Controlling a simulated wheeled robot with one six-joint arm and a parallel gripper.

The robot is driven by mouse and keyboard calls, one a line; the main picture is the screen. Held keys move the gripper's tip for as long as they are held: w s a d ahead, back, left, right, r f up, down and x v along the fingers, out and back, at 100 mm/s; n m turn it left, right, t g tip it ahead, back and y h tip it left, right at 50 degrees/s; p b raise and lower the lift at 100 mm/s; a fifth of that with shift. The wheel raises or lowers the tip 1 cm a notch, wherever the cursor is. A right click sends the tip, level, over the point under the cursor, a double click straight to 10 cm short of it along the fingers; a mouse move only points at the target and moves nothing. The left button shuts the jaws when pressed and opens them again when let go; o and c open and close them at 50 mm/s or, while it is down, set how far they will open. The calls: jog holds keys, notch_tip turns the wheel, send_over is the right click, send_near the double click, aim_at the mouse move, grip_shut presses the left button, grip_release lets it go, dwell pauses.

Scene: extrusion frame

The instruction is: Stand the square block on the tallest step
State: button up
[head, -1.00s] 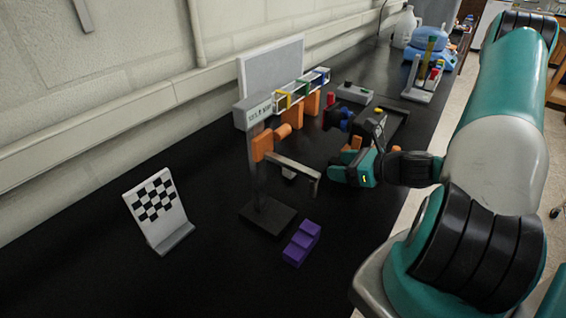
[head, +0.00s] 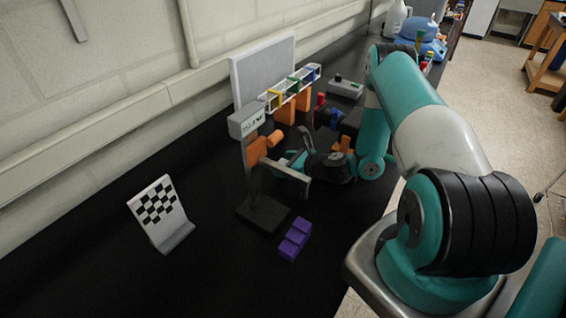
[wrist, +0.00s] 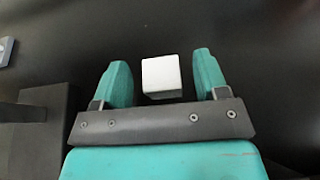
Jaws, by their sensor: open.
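The square block (wrist: 162,76) is white and sits on the black bench top in the wrist view. It lies between the two teal fingers of my open gripper (wrist: 161,80), with a gap on each side. In the head view my gripper (head: 292,163) is low over the bench behind the dark stand's arm, and I cannot make out the block there. The purple steps (head: 294,240) stand on the bench nearer the camera, with nothing on them.
A dark stand with a heavy base (head: 263,214) and a grey display box (head: 246,120) rises beside my gripper. A checkerboard plate (head: 159,213) stands at left. A rack with coloured clips (head: 290,88) is behind. Bench between checkerboard and stand is clear.

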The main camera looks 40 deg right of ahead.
jog(key=shift+w+a+f, duration=0.15)
jog(key=shift+w+f, duration=0.1)
jog(key=shift+w, duration=0.3)
jog(key=c, duration=1.1)
jog(key=shift+r, duration=0.1)
